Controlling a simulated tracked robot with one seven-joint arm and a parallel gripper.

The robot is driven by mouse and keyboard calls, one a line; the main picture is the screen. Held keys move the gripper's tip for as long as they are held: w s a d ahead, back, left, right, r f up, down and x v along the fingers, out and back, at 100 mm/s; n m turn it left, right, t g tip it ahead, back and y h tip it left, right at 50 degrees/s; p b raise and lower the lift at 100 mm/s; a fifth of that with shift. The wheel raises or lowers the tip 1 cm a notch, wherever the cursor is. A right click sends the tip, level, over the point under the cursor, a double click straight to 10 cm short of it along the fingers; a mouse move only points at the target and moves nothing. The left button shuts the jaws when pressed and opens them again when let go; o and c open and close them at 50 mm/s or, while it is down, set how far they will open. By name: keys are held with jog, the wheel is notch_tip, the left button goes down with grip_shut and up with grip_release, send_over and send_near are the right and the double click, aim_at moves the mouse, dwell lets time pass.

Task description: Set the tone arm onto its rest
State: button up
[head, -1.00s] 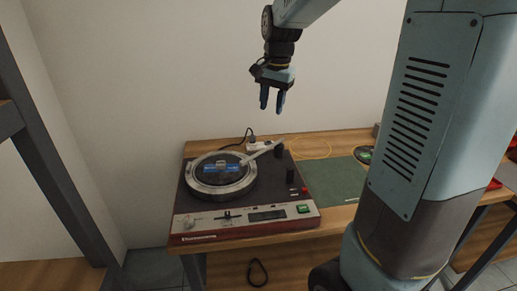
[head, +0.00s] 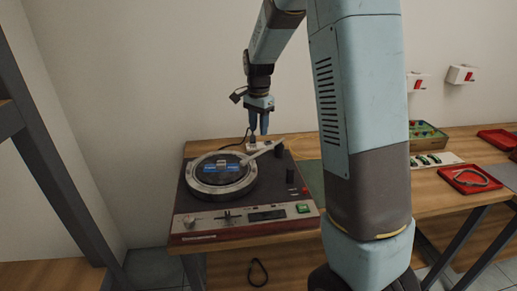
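The turntable (head: 193,222) stands on the wooden bench, with a round platter (head: 202,187) carrying a dark disc with a blue label (head: 221,168). The pale tone arm (head: 259,153) runs slantwise from the deck's back right to the platter's upper right edge. I cannot tell whether its tip touches the disc. A dark post (head: 279,150) stands near its back end; I cannot make out the rest clearly. My gripper (head: 258,133) points down above the back of the deck, close over the tone arm in the picture. Its two fingers are apart with nothing seen between them.
A white plug block with a black cable (head: 247,138) lies behind the deck. My arm hides most of the green mat (head: 312,180). Red trays (head: 470,180) and a box of green parts (head: 426,135) are on the bench at right. A dark upright frame (head: 60,160) stands at left.

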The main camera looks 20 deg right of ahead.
aim_at(258, 152)
notch_tip(258, 152, down, 9)
jog(key=shift+f, duration=0.1)
dwell(0.3)
jog(key=shift+c, duration=0.3)
grip_shut()
dwell(0.3)
